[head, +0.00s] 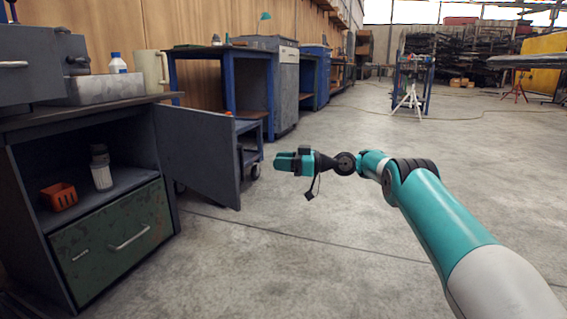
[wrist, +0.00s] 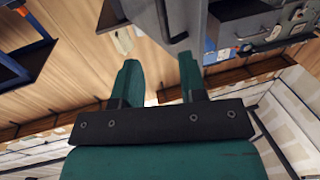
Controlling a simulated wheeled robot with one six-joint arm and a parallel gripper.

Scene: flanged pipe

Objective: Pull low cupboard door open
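The low cupboard (head: 85,118) stands at the left of the head view. Its grey door (head: 203,150) is swung wide out from the right side, so the inside shows. The door's handle is not visible. My gripper (head: 280,162) is to the right of the door's free edge, with a visible gap between them. In the wrist view the two green fingers (wrist: 159,72) are apart with nothing held between them. A grey panel edge (wrist: 172,25) lies beyond the fingertips; it looks like the door, but I cannot be sure.
Inside the cupboard are an orange basket (head: 60,196) and a jar (head: 101,168) on a shelf, above a green drawer (head: 112,240). A bottle (head: 117,63) and a pitcher (head: 151,70) stand on top. A blue workbench (head: 222,52) is behind the door. The floor (head: 300,240) around my gripper is clear.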

